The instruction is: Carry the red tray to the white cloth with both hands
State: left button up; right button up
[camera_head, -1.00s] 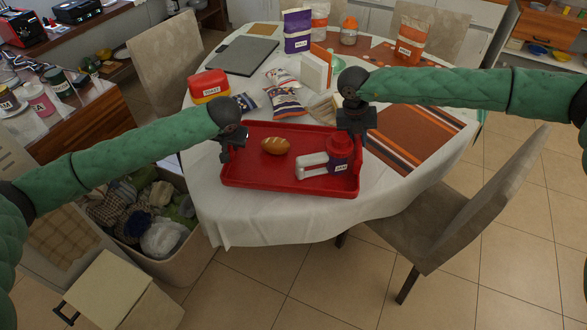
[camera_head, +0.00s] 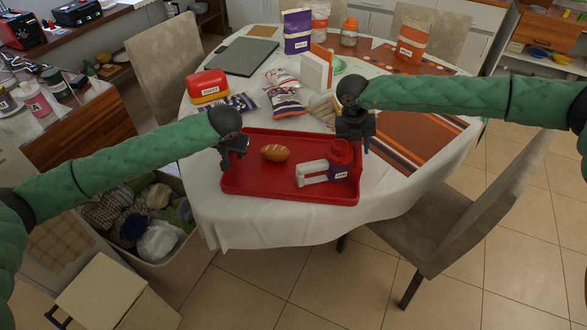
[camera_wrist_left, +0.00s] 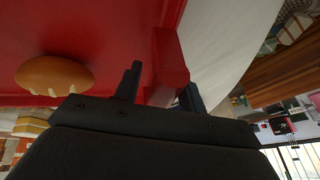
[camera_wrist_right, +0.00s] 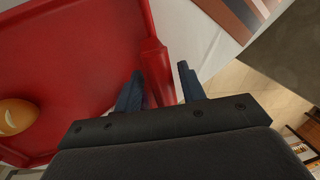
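The red tray (camera_head: 265,187) is at the near side of the round table, over the white cloth (camera_head: 205,160) that covers it. A bread loaf (camera_head: 275,153) and a red labelled jar (camera_head: 341,157) are on the tray, with a pale handled object (camera_head: 312,172) by the jar. My left gripper (camera_head: 235,150) has its fingers either side of the tray's left wall, also seen in the left wrist view (camera_wrist_left: 165,70). My right gripper (camera_head: 357,135) straddles the right wall, as the right wrist view (camera_wrist_right: 157,70) shows. The tray's underside is hidden.
A toast box (camera_head: 207,87), snack bags (camera_head: 287,103) and a dark board (camera_head: 240,56) lie behind the tray. An orange striped runner (camera_head: 415,140) is at the right. A chair (camera_head: 450,215) stands front right, and a full bin (camera_head: 160,240) front left.

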pick_arm(q)
jog(key=shift+a+r, duration=0.1)
jog(key=shift+r, duration=0.05)
pick_arm(e)
jog(key=shift+d, duration=0.1)
jog(key=shift+r, duration=0.15)
pick_arm(q)
jog(key=v, duration=1.1)
jog(key=shift+s+r, duration=0.15)
jog(key=shift+r, duration=0.2)
pick_arm(e)
notch_tip(320, 180, up, 12)
jog(key=a, duration=0.2)
jog(key=shift+w+a+f, duration=0.15)
jog(key=shift+w+f, duration=0.05)
jog(key=shift+f, duration=0.05)
